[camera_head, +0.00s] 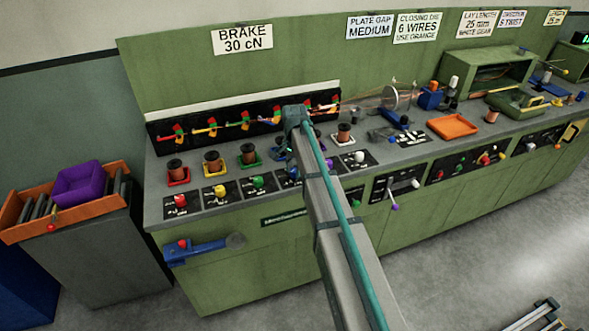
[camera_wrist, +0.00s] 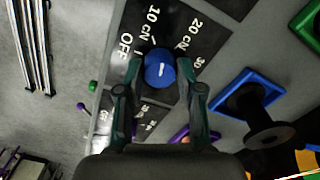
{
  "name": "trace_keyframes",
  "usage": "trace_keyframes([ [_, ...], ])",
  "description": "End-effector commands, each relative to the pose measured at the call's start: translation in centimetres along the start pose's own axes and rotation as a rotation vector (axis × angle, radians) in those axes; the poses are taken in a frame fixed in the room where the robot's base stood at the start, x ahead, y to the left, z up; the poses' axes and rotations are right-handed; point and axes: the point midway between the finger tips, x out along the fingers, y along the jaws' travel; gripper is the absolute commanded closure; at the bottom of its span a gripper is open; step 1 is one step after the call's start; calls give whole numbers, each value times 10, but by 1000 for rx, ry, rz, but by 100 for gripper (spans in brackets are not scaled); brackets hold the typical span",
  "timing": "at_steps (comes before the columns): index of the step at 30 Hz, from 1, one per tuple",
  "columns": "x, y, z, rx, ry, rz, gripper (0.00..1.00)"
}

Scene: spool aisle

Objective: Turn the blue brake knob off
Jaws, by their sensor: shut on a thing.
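The blue brake knob (camera_wrist: 161,72) is round, with a short white mark on its face, and sits on a black dial plate (camera_wrist: 172,22). The plate reads OFF, 10 cN, 20 cN and 30 around the knob; I cannot tell exactly which label the mark points to. My gripper (camera_wrist: 160,64) is shut on the knob, one teal finger on each side. In the head view, the arm hides my fingertips and much of the blue knob's place. A sign (camera_head: 242,39) on the back panel reads BRAKE 30 cN.
In the head view, red (camera_head: 181,199), yellow (camera_head: 219,190) and green (camera_head: 257,182) knobs stand left of my arm, a white knob (camera_head: 359,156) right. Spools stand behind them. In the wrist view, a blue square holder (camera_wrist: 247,92) with a dark spool lies right of my gripper.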

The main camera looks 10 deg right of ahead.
Motion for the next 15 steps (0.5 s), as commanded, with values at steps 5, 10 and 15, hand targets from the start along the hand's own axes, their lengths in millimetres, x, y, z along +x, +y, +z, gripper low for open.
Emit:
trace_keyframes([
  [5,0,0,0,-166,0,0,98],
  [10,0,0,0,-328,0,0,98],
  [15,0,0,0,-490,0,0,98],
])
